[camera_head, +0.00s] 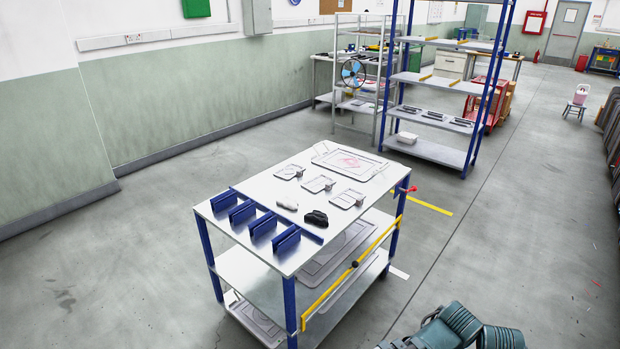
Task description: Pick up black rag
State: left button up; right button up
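A small black crumpled thing, which looks like the black rag (316,219), lies on the top of a blue-legged work table (262,184), near its front right edge. A similar white crumpled thing (287,202) lies just behind and to the left of it, apart from it. Neither of my grippers shows clearly. A teal jointed part at the bottom right edge looks like part of my arm, with no fingertips visible there, well apart from the rag.
Upright blue dividers (264,224) stand along the table's front left. Several small plates (319,184) and a large tray (348,160) lie behind. A yellow bar (340,282) crosses the table's right side. Shelving (437,150) stands farther back; the floor on the right is mostly clear.

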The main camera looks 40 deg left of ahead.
aim_at(316, 217)
jog(key=j, duration=0.45)
jog(key=i+j+u, duration=0.15)
jog(key=j, duration=0.7)
jog(key=i+j+u, duration=0.1)
jog(key=j, duration=0.35)
jog(key=i+j+u, duration=0.1)
jog(key=j, duration=0.3)
jog(key=i+j, duration=0.15)
jog(key=j, duration=0.25)
jog(key=j+u, duration=0.05)
